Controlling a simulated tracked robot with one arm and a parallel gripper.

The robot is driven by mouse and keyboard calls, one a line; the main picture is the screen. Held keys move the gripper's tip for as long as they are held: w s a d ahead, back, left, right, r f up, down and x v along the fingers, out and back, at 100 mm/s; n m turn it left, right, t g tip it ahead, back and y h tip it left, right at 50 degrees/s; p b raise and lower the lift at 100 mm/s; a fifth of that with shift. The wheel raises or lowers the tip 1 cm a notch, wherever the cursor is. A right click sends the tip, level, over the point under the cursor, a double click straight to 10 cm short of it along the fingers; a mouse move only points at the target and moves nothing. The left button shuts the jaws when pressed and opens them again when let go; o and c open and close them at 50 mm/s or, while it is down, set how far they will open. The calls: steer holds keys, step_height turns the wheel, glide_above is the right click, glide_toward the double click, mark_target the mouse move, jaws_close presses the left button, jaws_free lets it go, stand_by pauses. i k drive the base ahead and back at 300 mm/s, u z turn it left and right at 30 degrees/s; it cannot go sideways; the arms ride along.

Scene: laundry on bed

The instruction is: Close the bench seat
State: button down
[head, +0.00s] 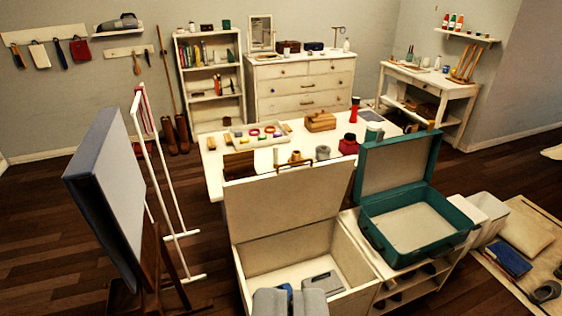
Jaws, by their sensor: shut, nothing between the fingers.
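The bench (345,262) is a cream box in the lower middle of the view. Its seat lid (290,205) stands raised at the back edge, so the box is open. A grey flat item (322,283) lies inside on the floor of the box. A small blue item (285,288) shows partly behind my gripper. My gripper (291,296) is at the bottom edge, in front of the open box in the picture. Its two grey fingers are close together and hold nothing. The near part of the box is hidden by my gripper and the frame edge.
An open green suitcase (440,243) sits on a low shelf unit (412,288) right beside the bench. A white table (212,165) with small items stands behind the lid. A canvas on an easel (118,195) and a white rack (165,165) stand left. Dark floor (50,270) is clear at far left.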

mark_target(261, 205)
steer(key=z, duration=0.25)
steer(key=i, duration=2)
steer(key=u, duration=0.85)
